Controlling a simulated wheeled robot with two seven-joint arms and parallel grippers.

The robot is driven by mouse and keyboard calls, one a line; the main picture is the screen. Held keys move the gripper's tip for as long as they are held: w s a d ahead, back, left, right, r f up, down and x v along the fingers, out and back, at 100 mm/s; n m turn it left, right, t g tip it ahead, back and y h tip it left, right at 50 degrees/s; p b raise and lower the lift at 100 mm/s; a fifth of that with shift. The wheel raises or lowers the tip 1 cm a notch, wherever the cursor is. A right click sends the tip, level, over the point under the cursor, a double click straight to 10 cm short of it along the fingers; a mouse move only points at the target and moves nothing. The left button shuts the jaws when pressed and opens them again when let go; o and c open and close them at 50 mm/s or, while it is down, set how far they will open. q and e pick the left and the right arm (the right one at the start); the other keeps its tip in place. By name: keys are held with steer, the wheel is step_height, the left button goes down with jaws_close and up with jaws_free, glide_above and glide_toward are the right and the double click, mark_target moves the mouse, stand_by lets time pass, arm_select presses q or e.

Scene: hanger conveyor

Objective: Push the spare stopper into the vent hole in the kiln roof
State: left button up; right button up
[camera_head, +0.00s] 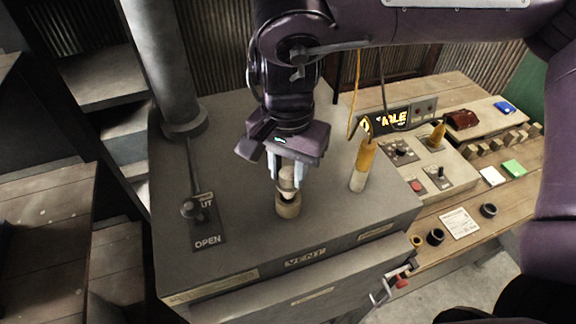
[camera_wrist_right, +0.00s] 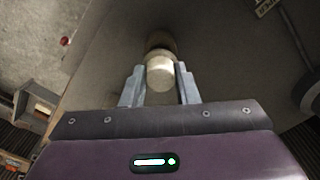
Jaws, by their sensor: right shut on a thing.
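My right gripper (camera_head: 288,178) is shut on a pale stopper (camera_head: 287,181) above the kiln roof (camera_head: 240,235). The stopper stands about upright, directly over a tan round collar (camera_head: 288,209) behind the "VENT" label. Its lower end meets the dark mouth of the collar; I cannot tell how far inside it is. In the right wrist view the stopper (camera_wrist_right: 160,73) sits between the two fingers of the right gripper (camera_wrist_right: 160,85), with the brown collar (camera_wrist_right: 160,42) just beyond it. My left gripper is not in view.
An orange and white cylinder (camera_head: 362,167) with a yellow cable stands on the roof right of the gripper. A flue pipe (camera_head: 165,70) and a lever (camera_head: 193,207) marked "OPEN" are at left. A bench with a control panel (camera_head: 430,170) is at right.

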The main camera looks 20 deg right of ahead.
mark_target(288, 173)
steer(key=shift+f+b, duration=0.95)
steer(key=shift+f, duration=0.85)
stand_by(1.5)
steer(key=o, duration=0.8)
steer(key=o, duration=0.5)
steer(key=shift+r, duration=3.95)
